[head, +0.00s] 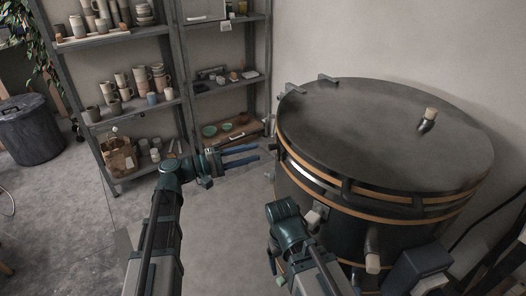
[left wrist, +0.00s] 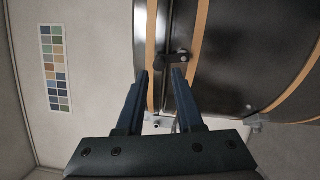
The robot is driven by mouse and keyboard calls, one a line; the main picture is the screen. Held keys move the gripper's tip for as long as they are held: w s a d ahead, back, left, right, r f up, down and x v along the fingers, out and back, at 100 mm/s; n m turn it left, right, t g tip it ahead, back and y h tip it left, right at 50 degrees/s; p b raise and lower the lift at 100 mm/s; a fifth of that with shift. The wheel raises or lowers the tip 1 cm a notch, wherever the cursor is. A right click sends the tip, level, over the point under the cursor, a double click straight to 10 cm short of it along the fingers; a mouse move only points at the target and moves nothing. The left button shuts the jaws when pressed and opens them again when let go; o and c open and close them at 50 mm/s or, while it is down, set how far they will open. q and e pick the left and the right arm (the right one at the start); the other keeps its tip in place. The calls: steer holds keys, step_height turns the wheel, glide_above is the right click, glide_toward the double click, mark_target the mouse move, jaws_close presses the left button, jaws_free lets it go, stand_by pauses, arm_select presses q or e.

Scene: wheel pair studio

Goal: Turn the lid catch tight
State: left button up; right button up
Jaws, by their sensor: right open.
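The dark round drum (head: 330,190) with its flat lid (head: 385,125) stands at the right in the head view. In the left wrist view the lid catch (left wrist: 174,58) is a small dark lever with a rounded end, lying across the gap between two orange bands. My left gripper (head: 258,153) is open and empty beside the drum's left side. In the left wrist view its fingertips (left wrist: 161,72) are apart just below the catch, and I see no grip on it. My right gripper (head: 277,268) hangs low in front of the drum, mostly hidden by its own arm.
Plugs with pale ends stick out of the drum's front (head: 373,262) and lid (head: 428,120). A dark box (head: 418,268) stands at the drum's lower right. Shelves (head: 185,75) with pottery stand behind, and a dark bin (head: 30,130) at the left. The floor between is clear.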

arm_select(q)
steer(key=v, duration=0.8)
steer(key=shift+a, duration=0.25)
steer(key=shift+s, duration=0.1)
